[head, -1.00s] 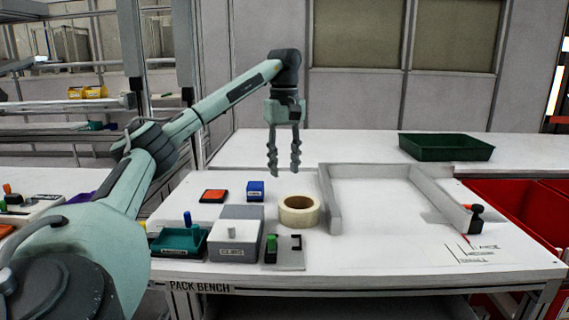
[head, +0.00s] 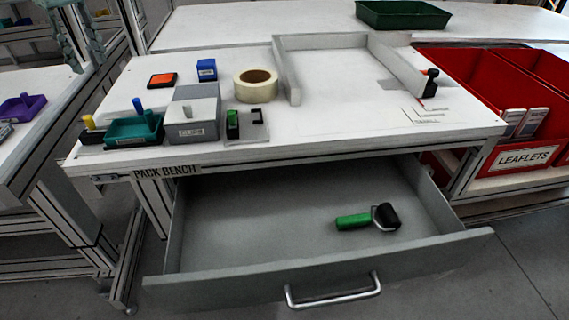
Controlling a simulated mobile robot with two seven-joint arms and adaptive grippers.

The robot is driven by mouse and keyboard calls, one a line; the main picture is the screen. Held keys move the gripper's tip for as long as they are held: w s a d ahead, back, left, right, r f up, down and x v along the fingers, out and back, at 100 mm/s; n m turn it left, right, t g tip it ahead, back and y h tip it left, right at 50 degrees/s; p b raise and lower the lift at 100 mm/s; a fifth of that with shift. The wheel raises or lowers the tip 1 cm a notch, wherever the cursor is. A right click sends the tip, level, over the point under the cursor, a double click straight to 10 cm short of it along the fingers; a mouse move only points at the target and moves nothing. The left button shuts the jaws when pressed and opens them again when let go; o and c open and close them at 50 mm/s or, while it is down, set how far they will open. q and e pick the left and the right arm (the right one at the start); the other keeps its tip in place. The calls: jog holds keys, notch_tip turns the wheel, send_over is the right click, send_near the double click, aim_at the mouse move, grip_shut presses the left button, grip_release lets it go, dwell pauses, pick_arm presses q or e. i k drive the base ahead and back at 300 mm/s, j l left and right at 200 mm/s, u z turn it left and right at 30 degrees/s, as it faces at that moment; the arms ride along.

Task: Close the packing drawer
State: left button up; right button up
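The packing drawer (head: 318,267) under the bench is pulled well out toward me. Its silver bar handle (head: 334,297) is on the front panel, near the bottom of the head view. A roller with a green grip and black head (head: 354,221) lies inside on the drawer floor, right of the middle. My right gripper is not in view.
The pack bench top (head: 345,125) carries a tape roll (head: 256,85), a grey box (head: 191,121), a teal tray (head: 134,130) and a grey raised frame (head: 287,72). Red bins (head: 470,85) stand at right. Open floor lies before the drawer.

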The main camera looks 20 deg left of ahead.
aim_at(255, 236)
jog(key=k, duration=1.5)
jog(key=l+u, duration=0.05)
